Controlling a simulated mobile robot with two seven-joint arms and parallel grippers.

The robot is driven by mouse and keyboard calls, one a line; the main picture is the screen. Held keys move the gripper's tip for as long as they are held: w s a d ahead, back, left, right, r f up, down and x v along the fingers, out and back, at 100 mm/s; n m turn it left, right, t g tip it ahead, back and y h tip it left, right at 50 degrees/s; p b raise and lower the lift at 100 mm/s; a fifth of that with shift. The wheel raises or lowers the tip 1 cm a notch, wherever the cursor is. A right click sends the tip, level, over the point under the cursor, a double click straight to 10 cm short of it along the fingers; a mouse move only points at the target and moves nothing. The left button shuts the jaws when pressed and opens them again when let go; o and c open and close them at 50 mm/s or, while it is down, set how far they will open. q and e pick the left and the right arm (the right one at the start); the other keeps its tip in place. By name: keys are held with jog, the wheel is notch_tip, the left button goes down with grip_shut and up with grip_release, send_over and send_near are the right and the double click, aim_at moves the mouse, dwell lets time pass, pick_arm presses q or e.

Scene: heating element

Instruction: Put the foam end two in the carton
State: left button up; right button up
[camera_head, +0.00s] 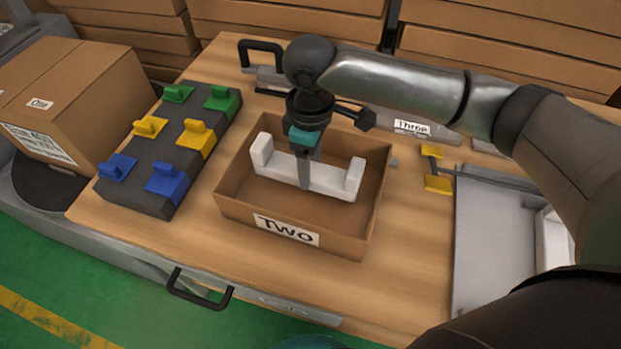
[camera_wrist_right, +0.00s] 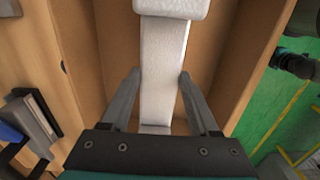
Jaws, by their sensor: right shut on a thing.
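The carton (camera_head: 240,200) is an open brown box with a "Two" label on its front, standing on the wooden table. A white foam end (camera_head: 330,180), a bar with a raised block at each end, is inside the carton's walls; whether it touches the floor I cannot tell. My right gripper (camera_head: 304,184) reaches down into the carton and is shut on the middle of the foam end. In the right wrist view, the fingers (camera_wrist_right: 160,85) lie on both sides of the white foam (camera_wrist_right: 163,60). My left gripper is not in view.
A dark block (camera_head: 145,205) with green, yellow and blue pieces stands left of the carton. A closed box labelled "One" (camera_head: 85,95) is at far left. A grey tray (camera_head: 490,240) with white foam lies at right. A "Three" label (camera_head: 411,127) shows behind.

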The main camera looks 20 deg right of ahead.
notch_tip(320, 180, down, 4)
jog(key=shift+r+b, duration=0.2)
jog(key=shift+b, duration=0.3)
jog(key=shift+f, duration=0.4)
jog(key=o, duration=1.1)
jog(key=shift+f, duration=0.1)
jog(key=shift+o, duration=1.2)
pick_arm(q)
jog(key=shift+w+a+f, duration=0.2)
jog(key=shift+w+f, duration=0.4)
pick_arm(e)
jog(key=shift+r, duration=0.3)
notch_tip(320, 180, up, 11)
jog(key=p, duration=0.3)
jog(key=shift+p, duration=0.35)
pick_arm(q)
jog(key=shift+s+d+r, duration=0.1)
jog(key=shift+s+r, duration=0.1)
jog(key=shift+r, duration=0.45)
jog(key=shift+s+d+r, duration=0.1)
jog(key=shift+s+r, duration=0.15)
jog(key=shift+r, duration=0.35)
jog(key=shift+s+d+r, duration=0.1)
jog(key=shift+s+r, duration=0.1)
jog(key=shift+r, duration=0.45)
pick_arm(e)
jog(key=shift+r, duration=0.4)
